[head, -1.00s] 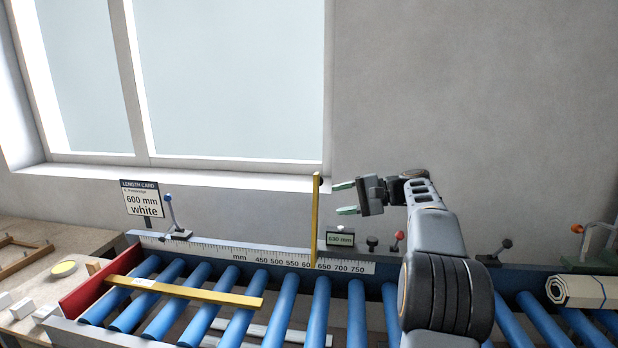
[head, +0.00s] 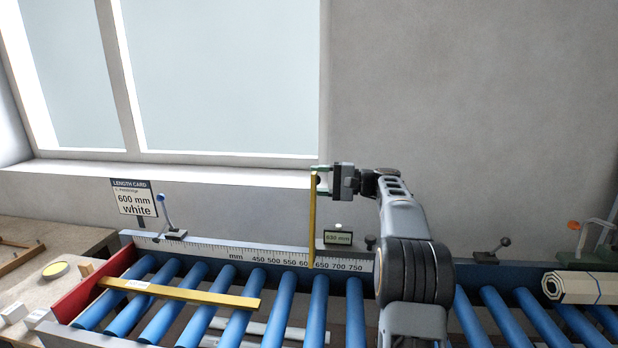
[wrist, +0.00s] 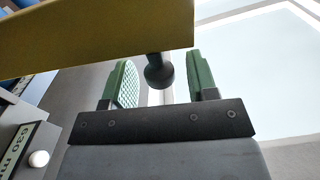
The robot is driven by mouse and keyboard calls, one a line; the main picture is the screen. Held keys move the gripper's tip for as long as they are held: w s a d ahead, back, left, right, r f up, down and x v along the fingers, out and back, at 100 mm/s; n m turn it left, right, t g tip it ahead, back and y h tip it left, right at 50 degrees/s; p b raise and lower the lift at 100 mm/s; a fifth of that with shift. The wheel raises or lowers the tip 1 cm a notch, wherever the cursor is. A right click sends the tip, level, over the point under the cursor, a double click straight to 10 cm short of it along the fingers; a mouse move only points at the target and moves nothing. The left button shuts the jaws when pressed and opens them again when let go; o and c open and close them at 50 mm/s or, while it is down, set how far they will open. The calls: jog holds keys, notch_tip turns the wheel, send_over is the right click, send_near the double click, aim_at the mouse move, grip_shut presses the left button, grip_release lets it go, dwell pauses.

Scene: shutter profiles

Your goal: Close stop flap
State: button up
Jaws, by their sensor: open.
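The stop flap (head: 312,222) is a yellow bar standing upright at the far rail of the roller conveyor, at about the 600 mark of the scale. In the wrist view the flap (wrist: 90,35) fills the upper left, and a black round knob (wrist: 160,74) sticks out from it. My gripper (head: 322,180) is at the top of the flap, on its right side. Its green fingers (wrist: 161,84) are open, one on each side of the knob, with gaps visible; I see no contact.
A yellow profile (head: 180,292) lies across the blue rollers at the left, near a red end plate (head: 88,293). A 630 mm display (head: 338,238) stands beside the flap. A blue-knobbed lever (head: 165,215) is left on the rail. A rolled shutter (head: 588,287) lies at the right.

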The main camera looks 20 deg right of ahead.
jog(key=shift+x, duration=1.3)
jog(key=shift+c, duration=0.4)
grip_shut()
